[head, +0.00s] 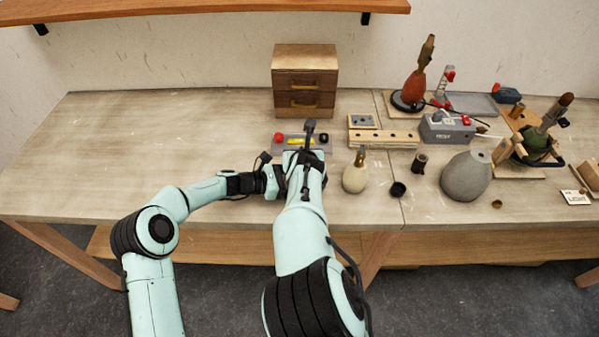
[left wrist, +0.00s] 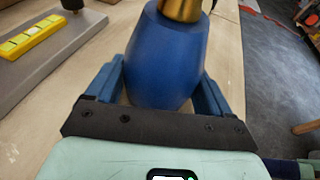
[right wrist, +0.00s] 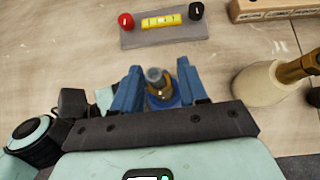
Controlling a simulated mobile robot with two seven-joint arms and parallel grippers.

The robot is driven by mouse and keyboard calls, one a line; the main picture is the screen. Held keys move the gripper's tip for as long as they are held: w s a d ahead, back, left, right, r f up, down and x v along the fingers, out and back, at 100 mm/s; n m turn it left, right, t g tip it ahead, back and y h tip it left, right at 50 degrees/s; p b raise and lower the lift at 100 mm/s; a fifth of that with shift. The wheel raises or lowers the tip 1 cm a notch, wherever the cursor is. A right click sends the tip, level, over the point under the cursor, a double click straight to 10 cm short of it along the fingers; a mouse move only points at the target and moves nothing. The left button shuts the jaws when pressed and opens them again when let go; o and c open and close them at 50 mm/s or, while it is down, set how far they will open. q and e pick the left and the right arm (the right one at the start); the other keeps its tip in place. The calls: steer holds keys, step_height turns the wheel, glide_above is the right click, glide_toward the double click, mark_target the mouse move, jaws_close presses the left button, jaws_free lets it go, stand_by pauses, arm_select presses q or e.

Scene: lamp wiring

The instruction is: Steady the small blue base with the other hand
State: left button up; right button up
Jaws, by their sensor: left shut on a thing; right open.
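The small blue base (left wrist: 166,60) stands upright on the table, with a brass fitting (left wrist: 181,8) on top. My left gripper (left wrist: 160,78) is shut on its body, one blue finger on each side. In the right wrist view the brass fitting (right wrist: 160,90) and part of the blue base (right wrist: 165,102) show between the fingers of my right gripper (right wrist: 158,72). The right gripper is open, with its fingers on either side of the fitting; whether they touch it I cannot tell. In the head view my arms hide the blue base.
A grey tester board (right wrist: 165,34) with a yellow strip and red and black knobs lies just behind. A cream lamp base (head: 355,178) and a black cup (head: 398,189) stand close on the right. A wooden drawer box (head: 305,68) stands behind. The table's left is clear.

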mark_target(302, 147)
steer(key=shift+r, duration=2.9)
arm_select(q)
steer(key=o, duration=1)
steer(key=shift+o, duration=0.2)
steer(key=v, duration=1.2)
steer(key=shift+s, duration=0.1)
